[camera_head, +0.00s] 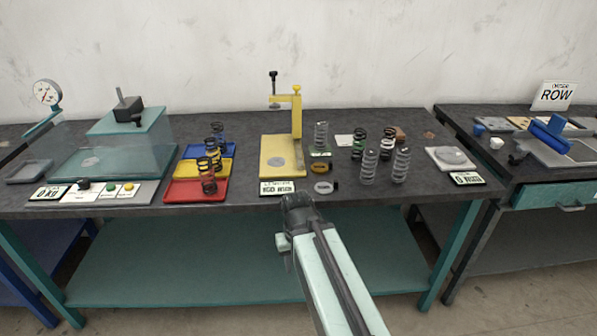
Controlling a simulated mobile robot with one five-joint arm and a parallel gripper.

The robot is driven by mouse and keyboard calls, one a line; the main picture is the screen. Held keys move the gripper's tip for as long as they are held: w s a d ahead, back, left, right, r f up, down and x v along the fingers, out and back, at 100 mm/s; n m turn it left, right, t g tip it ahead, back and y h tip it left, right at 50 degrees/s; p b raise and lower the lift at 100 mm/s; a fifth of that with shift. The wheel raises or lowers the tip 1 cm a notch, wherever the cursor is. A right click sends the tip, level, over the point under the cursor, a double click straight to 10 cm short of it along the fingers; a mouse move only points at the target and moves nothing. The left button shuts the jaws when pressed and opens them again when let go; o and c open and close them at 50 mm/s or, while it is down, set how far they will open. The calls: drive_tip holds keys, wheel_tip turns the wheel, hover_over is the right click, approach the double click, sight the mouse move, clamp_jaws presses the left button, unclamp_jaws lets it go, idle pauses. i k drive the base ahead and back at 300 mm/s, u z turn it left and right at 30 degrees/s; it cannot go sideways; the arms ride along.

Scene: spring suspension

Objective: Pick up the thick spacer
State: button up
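I cannot tell for sure which piece is the thick spacer. Two small flat pieces lie just right of the yellow press: a yellowish ring-like piece (319,168) and, nearer the front edge, a pale grey disc (323,187). Each has a small dark part at its right end. My gripper (297,203) is at the table's front edge, just below the press's label and to the lower left of the grey disc. It appears apart from both pieces. Its fingers are dark and seen from behind, so their opening is hidden.
The yellow press (297,125) stands behind my gripper. Several upright coil springs (370,165) crowd the right. Red, yellow and blue trays (190,190) with springs lie left. A scale (450,159) sits at the right end. A second bench stands further right.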

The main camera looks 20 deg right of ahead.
sight(319, 168)
drive_tip(key=u, duration=2.55)
drive_tip(key=i, duration=1.55)
drive_tip(key=z, duration=2.3)
